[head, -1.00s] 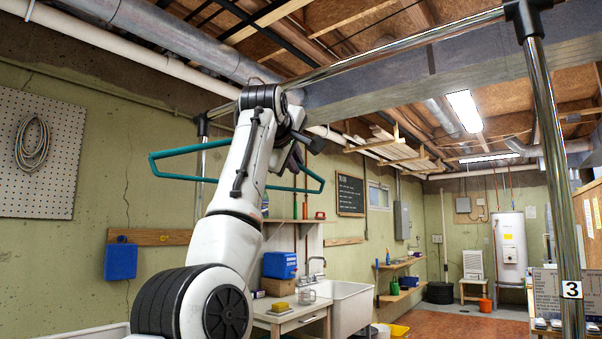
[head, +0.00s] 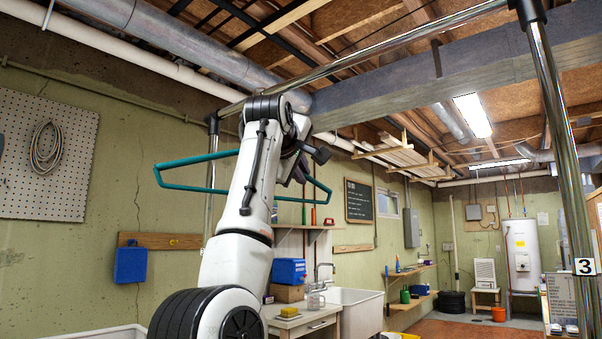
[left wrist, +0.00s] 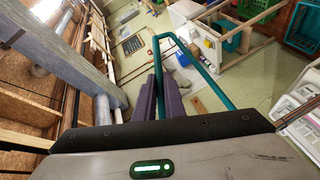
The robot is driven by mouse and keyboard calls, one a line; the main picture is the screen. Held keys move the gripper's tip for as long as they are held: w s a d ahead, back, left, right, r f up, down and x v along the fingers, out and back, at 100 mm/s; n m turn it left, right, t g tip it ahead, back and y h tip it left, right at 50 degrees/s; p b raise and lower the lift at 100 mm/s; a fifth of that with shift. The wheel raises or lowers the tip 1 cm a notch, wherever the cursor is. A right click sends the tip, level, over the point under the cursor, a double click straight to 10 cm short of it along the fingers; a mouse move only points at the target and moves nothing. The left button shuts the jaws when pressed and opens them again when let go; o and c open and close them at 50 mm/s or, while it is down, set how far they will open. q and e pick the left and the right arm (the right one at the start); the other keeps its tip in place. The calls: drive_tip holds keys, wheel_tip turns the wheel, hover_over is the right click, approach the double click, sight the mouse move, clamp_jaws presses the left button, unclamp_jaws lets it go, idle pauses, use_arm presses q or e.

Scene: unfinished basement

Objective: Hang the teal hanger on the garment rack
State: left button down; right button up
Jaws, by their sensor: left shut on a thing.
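The teal hanger (head: 195,161) is held up in the air in the head view, its two ends showing on either side of my left arm. Its middle and hook are hidden behind the arm. My left gripper (head: 301,170), mostly hidden by its own wrist, is shut on it. In the left wrist view the gripper's dark fingers (left wrist: 168,98) close by a bar of the teal hanger (left wrist: 205,72). The garment rack's chrome rail (head: 400,59) runs above, from the left post (head: 210,170) to the near right post (head: 558,140). The hanger appears below the rail; its depth from it is unclear.
Ceiling joists and a grey duct (head: 170,35) lie overhead. A utility sink (head: 355,310) and a counter with a blue box (head: 289,271) stand beyond the arm. A pegboard (head: 45,150) hangs on the left wall. The rail's visible middle looks bare.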

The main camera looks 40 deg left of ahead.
use_arm(q)
drive_tip(key=c, duration=1.8)
unclamp_jaws()
drive_tip(key=shift+o, duration=0.2)
